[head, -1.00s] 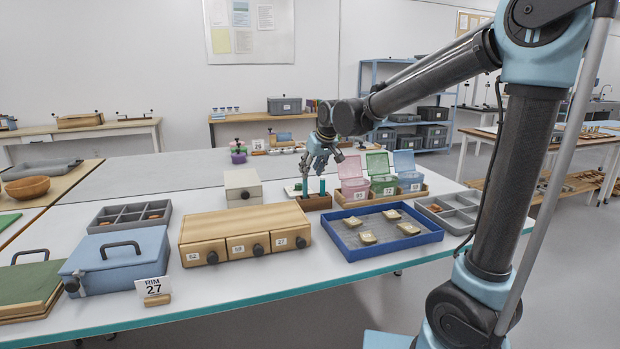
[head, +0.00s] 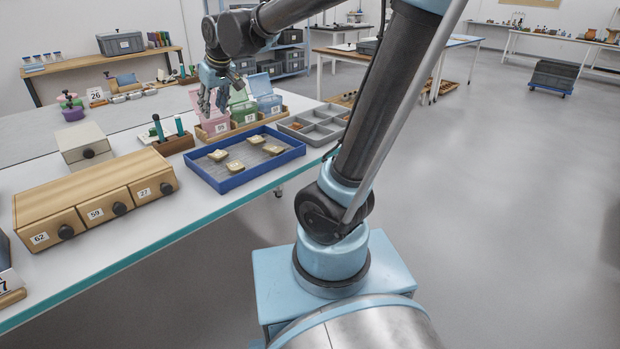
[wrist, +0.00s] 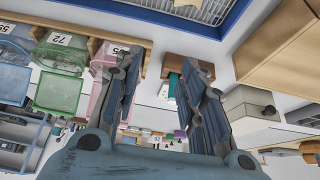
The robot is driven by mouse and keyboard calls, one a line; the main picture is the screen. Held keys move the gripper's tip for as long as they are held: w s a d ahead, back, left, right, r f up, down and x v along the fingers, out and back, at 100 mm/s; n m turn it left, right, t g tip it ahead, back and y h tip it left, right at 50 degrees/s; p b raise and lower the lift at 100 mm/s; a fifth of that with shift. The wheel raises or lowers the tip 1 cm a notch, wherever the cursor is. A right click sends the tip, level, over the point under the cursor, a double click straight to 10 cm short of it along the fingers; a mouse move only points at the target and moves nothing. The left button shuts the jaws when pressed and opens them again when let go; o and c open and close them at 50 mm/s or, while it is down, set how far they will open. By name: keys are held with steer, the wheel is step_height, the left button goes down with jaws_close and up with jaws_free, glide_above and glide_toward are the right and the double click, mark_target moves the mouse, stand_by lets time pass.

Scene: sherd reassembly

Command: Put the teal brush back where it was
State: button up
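A small brown wooden holder (head: 178,146) stands on the bench between the drawer box and the blue tray. Two teal-green handles stand upright at it: a darker one (head: 158,129) with a dark top, and a teal one (head: 179,126). I cannot tell for sure which is the teal brush. My gripper (head: 207,108) is in the air right of the holder, in front of the pink box. In the wrist view my gripper (wrist: 157,62) has its fingers apart with nothing between them. The holder (wrist: 188,68) and a teal handle (wrist: 173,85) show there, partly hidden by a finger.
The pink box (head: 214,125), green box (head: 243,112) and blue box (head: 268,102) stand with raised lids in a wooden rack. A blue tray (head: 216,185) holds several sherds. A wooden drawer box (head: 95,190) and pale box (head: 84,146) stand left. A grey divided tray (head: 314,125) is right.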

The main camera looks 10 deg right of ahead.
steer(key=s+d+f+m+h, duration=0.1)
steer(key=s+d+f, duration=0.15)
steer(key=d, duration=0.35)
steer(key=s+d+f+m+g, duration=0.1)
steer(key=s+d+f, duration=0.1)
steer(key=s+d, duration=0.25)
steer(key=s+d+f+m+h, duration=0.1)
steer(key=s+d+f, duration=0.15)
steer(key=d, duration=0.35)
steer(key=s+d+f+m, duration=0.1)
steer(key=s+d+f, duration=0.3)
steer(key=s, duration=0.3)
steer(key=s+d+f+m+g+h, duration=0.1)
steer(key=s+d+f+m, duration=0.1)
steer(key=s+d+f, duration=0.3)
steer(key=shift+s+d+f+g, duration=0.2)
steer(key=shift+s+f+g, duration=0.1)
steer(key=shift+s, duration=0.55)
steer(key=shift+w+f, duration=0.2)
steer(key=shift+w, duration=0.3)
